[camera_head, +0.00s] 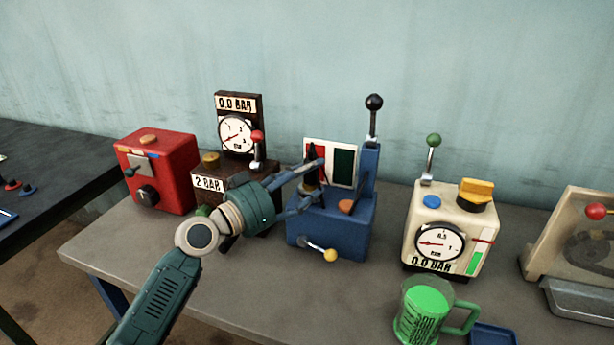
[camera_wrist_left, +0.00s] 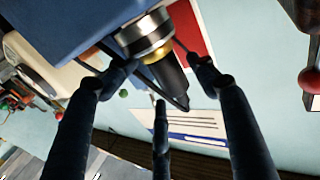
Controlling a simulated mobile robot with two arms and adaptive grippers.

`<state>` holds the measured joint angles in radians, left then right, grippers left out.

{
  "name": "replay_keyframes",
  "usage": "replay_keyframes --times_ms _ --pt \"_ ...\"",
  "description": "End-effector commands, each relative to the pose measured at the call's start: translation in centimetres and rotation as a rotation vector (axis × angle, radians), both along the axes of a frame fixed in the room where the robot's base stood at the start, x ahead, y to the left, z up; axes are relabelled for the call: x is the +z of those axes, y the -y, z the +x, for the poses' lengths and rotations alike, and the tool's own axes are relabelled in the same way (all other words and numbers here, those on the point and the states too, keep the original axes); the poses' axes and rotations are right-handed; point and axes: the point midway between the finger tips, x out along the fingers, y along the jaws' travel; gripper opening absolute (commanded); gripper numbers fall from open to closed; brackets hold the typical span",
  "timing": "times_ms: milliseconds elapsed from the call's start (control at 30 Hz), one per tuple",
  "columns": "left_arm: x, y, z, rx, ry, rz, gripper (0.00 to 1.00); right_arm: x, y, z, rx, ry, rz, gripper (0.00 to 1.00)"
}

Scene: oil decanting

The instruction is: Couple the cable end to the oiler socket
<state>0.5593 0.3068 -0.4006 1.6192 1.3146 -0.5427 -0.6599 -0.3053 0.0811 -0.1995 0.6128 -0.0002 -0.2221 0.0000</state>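My left gripper (camera_head: 319,180) reaches in from the left to the upper left of the blue machine (camera_head: 330,226). In the left wrist view its fingers (camera_wrist_left: 163,80) are spread around a black cylindrical connector (camera_wrist_left: 168,75) with a brass ring and silver collar. The connector sits in line with the collar at the blue body (camera_wrist_left: 65,20). The fingers look apart from the connector, though contact at the tips is unclear. A thin black line, possibly a cable, runs by the fingers. Which part is the cable end and which the socket is hard to tell. My right gripper is out of view.
A red box (camera_head: 165,175) and a dark gauge unit (camera_head: 238,135) stand left. A cream gauge machine (camera_head: 448,225) and green mug (camera_head: 425,315) stand right. The blue machine's black-knobbed lever (camera_head: 374,110) rises behind the gripper. The grey table's front left (camera_head: 225,315) is clear.

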Motion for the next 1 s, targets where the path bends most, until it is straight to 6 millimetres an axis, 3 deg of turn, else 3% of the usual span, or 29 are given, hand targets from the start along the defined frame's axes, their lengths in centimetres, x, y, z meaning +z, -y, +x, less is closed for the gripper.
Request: replay_keyframes --times_ms 367,733,1000 --pt "-0.4 -0.7 -0.3 0.005 -0.002 0.006 0.63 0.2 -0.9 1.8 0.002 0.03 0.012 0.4" --pt "-0.4 -4.5 -4.1 0.003 -0.001 0.005 0.63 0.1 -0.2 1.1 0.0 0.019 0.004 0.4" --pt "-0.4 -5.8 -5.4 0.001 0.001 0.002 0.63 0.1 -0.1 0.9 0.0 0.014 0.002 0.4"
